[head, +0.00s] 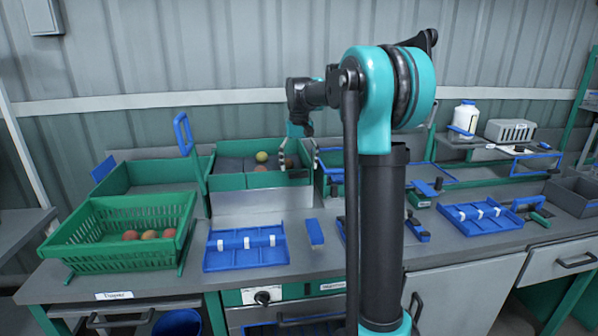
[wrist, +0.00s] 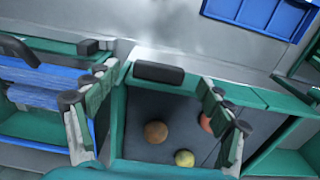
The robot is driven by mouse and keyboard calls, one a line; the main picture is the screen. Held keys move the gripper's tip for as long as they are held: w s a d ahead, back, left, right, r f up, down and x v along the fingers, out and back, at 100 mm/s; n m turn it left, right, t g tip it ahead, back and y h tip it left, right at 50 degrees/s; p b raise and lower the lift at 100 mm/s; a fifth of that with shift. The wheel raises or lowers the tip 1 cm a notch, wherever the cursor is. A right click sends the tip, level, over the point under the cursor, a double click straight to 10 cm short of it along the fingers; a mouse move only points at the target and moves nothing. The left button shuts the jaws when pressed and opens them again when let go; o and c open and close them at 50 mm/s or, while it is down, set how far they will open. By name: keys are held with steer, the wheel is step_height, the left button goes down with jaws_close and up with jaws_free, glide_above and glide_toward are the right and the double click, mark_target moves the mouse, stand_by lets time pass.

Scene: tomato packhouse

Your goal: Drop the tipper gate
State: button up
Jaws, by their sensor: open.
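A green-walled bin (head: 231,183) with a dark grey floor stands at the back of the bench and holds a few red, orange and yellow tomatoes. In the wrist view, a black grip (wrist: 158,73) sits on the bin's green edge, by a pale metal surface. I take this edge for the tipper gate, but cannot tell its position for certain. My gripper (head: 300,155) is over the bin's right part. In the wrist view my gripper (wrist: 155,92) is open and empty, its fingers spread to either side of the black grip, with no contact visible.
A green crate (head: 125,258) with tomatoes stands at the left. A blue upright handle (head: 183,133) rises left of the bin. Blue trays (head: 246,260) (head: 482,226) lie on the bench front. A white jug (head: 465,117) stands at the back right.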

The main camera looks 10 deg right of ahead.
steer(key=shift+f, duration=1.25)
steer(key=shift+c, duration=0.5)
steer(key=c, duration=1.1)
steer(key=shift+o, duration=0.2)
steer(key=s+f+t, duration=0.5)
steer(key=f+t, duration=0.1)
steer(key=t, duration=0.7)
steer(key=shift+s, duration=0.15)
steer(key=shift+f, duration=0.1)
